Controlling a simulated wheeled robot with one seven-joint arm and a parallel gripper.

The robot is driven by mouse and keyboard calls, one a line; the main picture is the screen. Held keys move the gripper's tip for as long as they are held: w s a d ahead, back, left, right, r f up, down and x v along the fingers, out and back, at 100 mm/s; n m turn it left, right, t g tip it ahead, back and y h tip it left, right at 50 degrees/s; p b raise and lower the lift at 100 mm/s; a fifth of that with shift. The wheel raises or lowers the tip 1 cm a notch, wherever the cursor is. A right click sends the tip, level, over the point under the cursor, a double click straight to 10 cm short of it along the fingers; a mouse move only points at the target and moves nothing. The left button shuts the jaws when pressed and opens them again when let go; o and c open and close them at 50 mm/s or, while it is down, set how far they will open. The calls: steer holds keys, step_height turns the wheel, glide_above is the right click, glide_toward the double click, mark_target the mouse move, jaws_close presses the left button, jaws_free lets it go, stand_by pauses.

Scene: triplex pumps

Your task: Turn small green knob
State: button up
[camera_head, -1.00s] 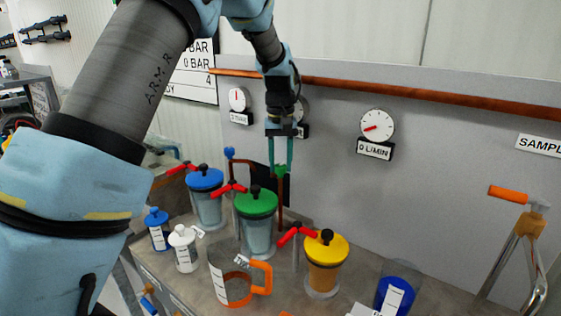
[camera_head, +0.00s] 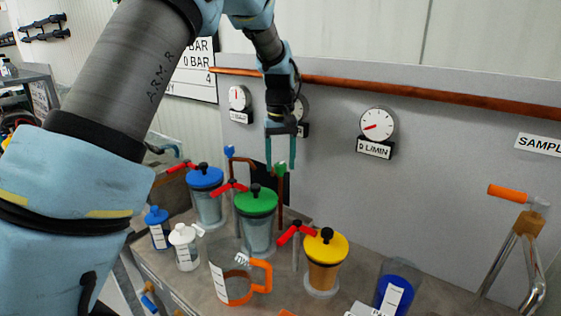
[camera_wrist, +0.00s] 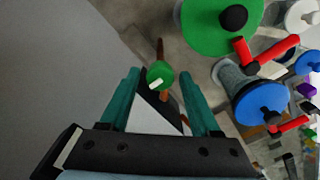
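The small green knob (camera_head: 280,168) tops a thin copper pipe behind the large green-lidded pump. In the wrist view the knob (camera_wrist: 160,73) is round with a white mark on it. My gripper (camera_head: 280,166) points down at the knob from above. In the wrist view its two teal fingers (camera_wrist: 160,78) are open, one on each side of the knob, with a visible gap on both sides. How far the fingertips are above or beside the knob in height is hard to tell.
Blue (camera_head: 205,177), green (camera_head: 256,202) and yellow (camera_head: 326,246) lidded pumps with red handles stand on the bench. A small blue knob (camera_head: 229,152) is on a pipe to the left. An orange-handled jug (camera_head: 260,272) stands in front. The grey gauge wall is close behind.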

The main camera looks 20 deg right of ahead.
mark_target(280, 164)
steer(key=shift+o, duration=0.4)
step_height(280, 164, up, 11)
steer(key=b, duration=0.2)
steer(key=shift+f, duration=0.1)
stand_by(0.4)
